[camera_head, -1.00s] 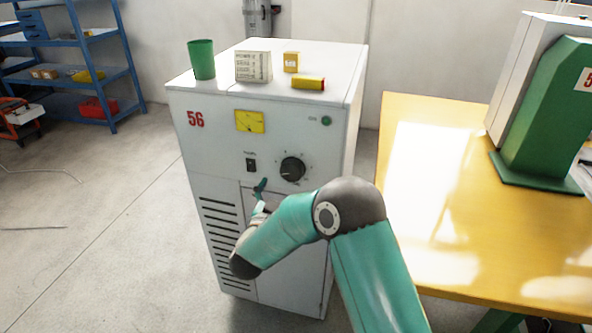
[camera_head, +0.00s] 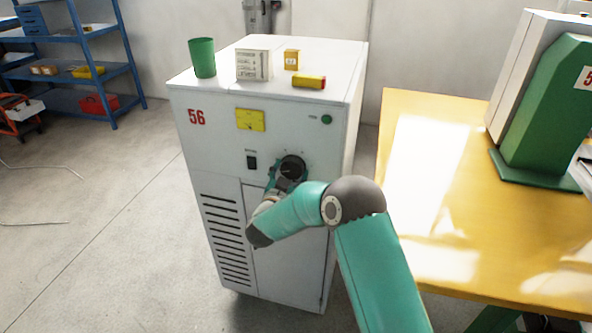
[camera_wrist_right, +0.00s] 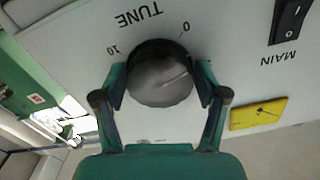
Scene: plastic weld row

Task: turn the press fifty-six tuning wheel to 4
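The tuning wheel (camera_head: 291,170) is a dark round knob on the front of the white press cabinet (camera_head: 225,150) marked 56. In the right wrist view the wheel (camera_wrist_right: 160,80) shows a grey face with a thin light line pointing right and slightly up, on the side of the printed 0. TUNE, 0 and 10 appear upside down there. My right gripper (camera_wrist_right: 161,76) has its fingers on either side of the wheel, apart, with narrow gaps showing. In the head view my right gripper (camera_head: 285,178) is partly hidden by its own arm. My left gripper is not in view.
A green cup (camera_head: 202,58) and small boxes stand on the cabinet top. A yellow table (camera_head: 410,150) with a green machine (camera_head: 545,110) stands at right. The floor at left is mostly clear.

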